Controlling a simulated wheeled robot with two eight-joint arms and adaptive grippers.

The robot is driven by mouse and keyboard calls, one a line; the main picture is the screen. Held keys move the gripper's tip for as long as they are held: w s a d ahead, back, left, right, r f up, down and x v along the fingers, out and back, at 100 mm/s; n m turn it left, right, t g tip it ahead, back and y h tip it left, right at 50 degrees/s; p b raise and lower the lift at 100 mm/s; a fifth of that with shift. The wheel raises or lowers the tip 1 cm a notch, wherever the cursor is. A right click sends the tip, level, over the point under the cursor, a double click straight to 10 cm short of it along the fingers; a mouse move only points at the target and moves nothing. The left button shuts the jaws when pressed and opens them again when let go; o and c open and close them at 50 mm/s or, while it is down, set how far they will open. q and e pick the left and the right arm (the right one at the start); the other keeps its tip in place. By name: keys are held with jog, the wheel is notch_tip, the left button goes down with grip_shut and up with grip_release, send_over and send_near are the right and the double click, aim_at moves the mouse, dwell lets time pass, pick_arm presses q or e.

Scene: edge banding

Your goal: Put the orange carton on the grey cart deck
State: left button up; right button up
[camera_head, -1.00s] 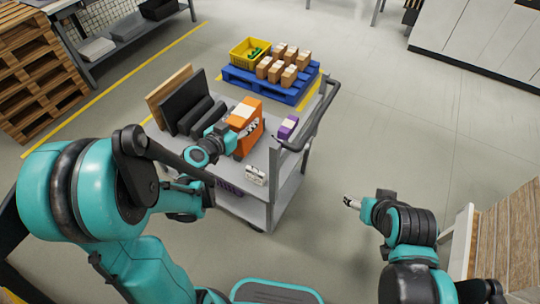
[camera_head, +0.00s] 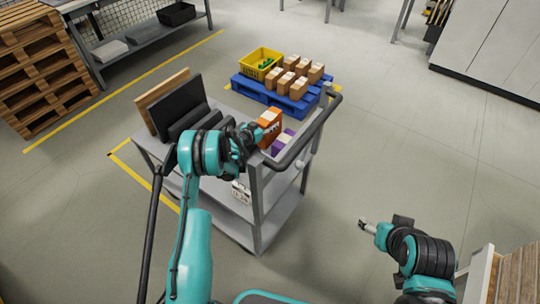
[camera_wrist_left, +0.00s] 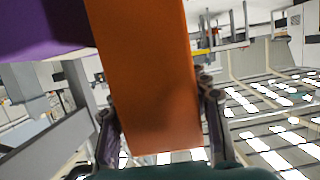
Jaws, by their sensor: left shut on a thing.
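The orange carton (camera_head: 270,122) is in the jaws of my left gripper (camera_head: 254,133), at the handle end of the cart. It appears beside a purple carton (camera_head: 283,143) and partly hides it. I cannot tell whether it touches the grey cart deck (camera_head: 235,107). In the left wrist view the orange carton (camera_wrist_left: 150,75) fills the space between the two fingers (camera_wrist_left: 160,135), with purple (camera_wrist_left: 40,28) behind it at upper left. My right gripper (camera_head: 367,226) is away from the cart at lower right, too small to read.
Dark panels (camera_head: 182,102) and a brown board (camera_head: 160,100) stand at the deck's left. The cart's dark handle (camera_head: 312,130) rises at its right. Behind it, a blue pallet (camera_head: 270,92) carries brown cartons and a yellow crate (camera_head: 257,62). Floor to the right is clear.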

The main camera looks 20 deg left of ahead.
pick_arm(q)
notch_tip(320, 180, down, 9)
jog(key=b, duration=0.3)
jog(key=shift+r, duration=0.2)
jog(key=o, duration=1.1)
jog(key=shift+f, duration=0.2)
